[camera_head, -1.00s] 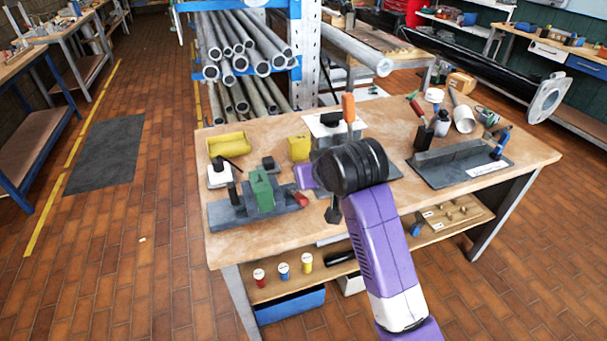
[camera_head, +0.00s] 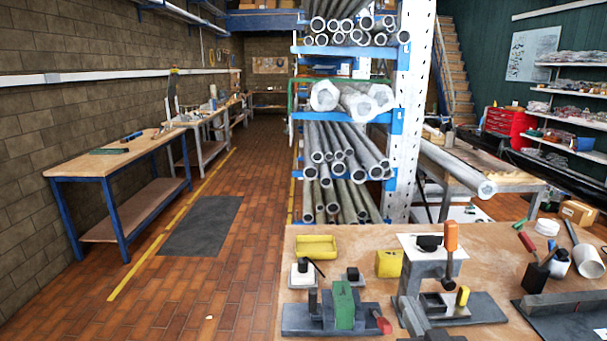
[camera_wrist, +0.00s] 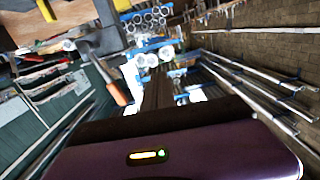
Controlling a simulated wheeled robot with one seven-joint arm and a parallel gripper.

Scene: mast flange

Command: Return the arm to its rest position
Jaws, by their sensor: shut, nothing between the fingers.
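My arm and gripper do not show in the head view. In the wrist view, a purple housing of my own with a small lit indicator fills the bottom, with a dark edge above it.
In the head view, the workbench (camera_head: 375,272) fills the lower right. It carries a green block (camera_head: 344,305), a yellow tray (camera_head: 316,246), a yellow block (camera_head: 389,263) and the orange-handled clamp (camera_head: 451,240). The rack stands behind it. A dark mat (camera_head: 203,226) lies on open floor at the left.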

